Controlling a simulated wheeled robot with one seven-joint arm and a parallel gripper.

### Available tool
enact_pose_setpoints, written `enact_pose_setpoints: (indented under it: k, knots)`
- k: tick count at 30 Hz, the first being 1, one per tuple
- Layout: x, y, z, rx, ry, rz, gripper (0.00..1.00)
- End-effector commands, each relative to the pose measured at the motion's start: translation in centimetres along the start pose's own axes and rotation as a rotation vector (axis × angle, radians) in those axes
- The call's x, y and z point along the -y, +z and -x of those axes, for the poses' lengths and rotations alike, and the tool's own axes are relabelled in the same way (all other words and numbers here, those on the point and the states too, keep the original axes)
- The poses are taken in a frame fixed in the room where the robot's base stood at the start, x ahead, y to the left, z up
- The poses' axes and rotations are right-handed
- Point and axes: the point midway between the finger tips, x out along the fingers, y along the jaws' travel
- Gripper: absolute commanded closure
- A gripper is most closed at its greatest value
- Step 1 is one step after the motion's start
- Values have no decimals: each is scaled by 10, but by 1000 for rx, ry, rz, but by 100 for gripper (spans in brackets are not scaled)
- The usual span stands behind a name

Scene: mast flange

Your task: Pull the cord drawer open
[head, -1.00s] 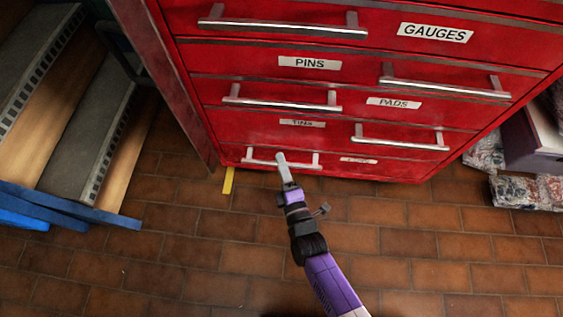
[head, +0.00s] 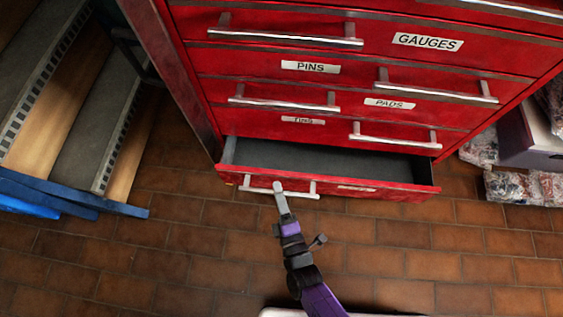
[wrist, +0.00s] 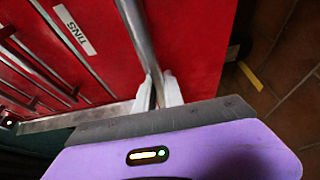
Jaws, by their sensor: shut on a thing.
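The bottom drawer (head: 405,194) of the red cabinet stands partly open, with its grey inside showing and looking empty where visible. Its small label (head: 356,188) is too blurred to read. A silver bar handle (head: 257,189) sits on the left part of the drawer front. My gripper (head: 279,187) is shut on this handle. In the wrist view, the pale fingers of my gripper (wrist: 156,92) stand on both sides of the handle bar (wrist: 140,40), against the red drawer front.
Shut drawers labelled TINS (head: 303,120), PADS (head: 390,103), PINS (head: 311,67) and GAUGES (head: 428,42) are above. Wooden steps with a blue edge (head: 75,194) stand at left. Patterned bundles (head: 520,188) lie at right. The tiled floor (head: 190,255) in front is clear.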

Motion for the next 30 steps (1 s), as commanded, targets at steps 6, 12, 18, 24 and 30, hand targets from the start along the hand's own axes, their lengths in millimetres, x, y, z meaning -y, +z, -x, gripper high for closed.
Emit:
enact_pose_setpoints:
  k: [6,12,18,24,30]
  knots:
    - [1,-26,69,5,-7,-2,100]
    - [2,-47,116,5,-4,-2,100]
    - [2,-59,145,3,-3,-2,100]
    - [1,-64,156,2,0,0,100]
    - [1,-65,158,1,0,0,100]
